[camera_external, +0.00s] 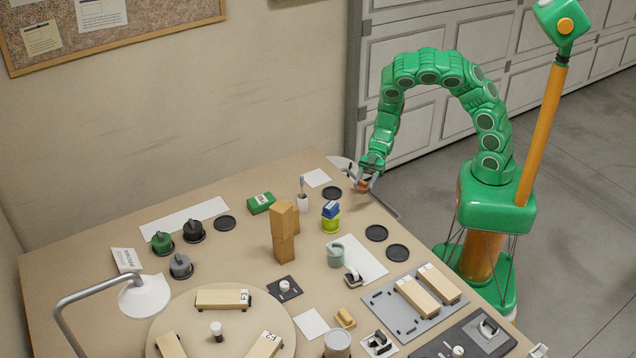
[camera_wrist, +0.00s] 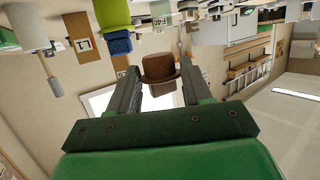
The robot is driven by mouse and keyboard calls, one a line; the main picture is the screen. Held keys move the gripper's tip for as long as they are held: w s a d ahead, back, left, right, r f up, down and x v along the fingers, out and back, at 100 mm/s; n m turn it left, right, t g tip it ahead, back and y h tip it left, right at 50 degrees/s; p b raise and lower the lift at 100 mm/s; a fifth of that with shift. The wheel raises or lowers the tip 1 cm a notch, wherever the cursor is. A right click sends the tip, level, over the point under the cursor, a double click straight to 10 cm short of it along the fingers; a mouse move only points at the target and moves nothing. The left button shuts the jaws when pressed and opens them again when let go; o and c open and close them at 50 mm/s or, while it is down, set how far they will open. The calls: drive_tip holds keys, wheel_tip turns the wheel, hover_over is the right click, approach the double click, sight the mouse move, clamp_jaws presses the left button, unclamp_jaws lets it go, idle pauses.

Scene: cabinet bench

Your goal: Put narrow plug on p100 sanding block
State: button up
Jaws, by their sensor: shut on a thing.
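My gripper (camera_external: 365,184) is shut on a small brown stepped plug (camera_external: 363,187), held in the air by the table's far right edge. In the wrist view the plug (camera_wrist: 160,68) sits between the two fingers, its wider flange near their tips. A green block (camera_external: 261,203) with a white label lies flat on the table, left of my gripper. A blue block (camera_external: 331,210) with a pale label rests on a lime-green round thing (camera_external: 331,224), nearer to me. I cannot read either label well enough to tell which is the P100 sanding block.
A tall wooden block stack (camera_external: 283,232) rises mid-table. A lamp (camera_external: 145,294) stands front left.

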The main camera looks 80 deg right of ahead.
wheel_tip(320, 180, up, 14)
drive_tip(key=m+t+h, duration=0.4)
drive_tip(key=m+t, duration=0.2)
drive_tip(key=t, duration=0.1)
hover_over(266, 197)
wheel_tip(266, 197, down, 10)
drive_tip(key=shift+w+a+f, duration=0.1)
drive_tip(key=shift+f, duration=2.65)
drive_tip(key=shift+w+a+f, duration=0.1)
drive_tip(key=shift+f, duration=2.6)
drive_tip(key=shift+d, duration=0.1)
drive_tip(key=shift+s+f, duration=0.15)
drive_tip(key=shift+f, duration=0.25)
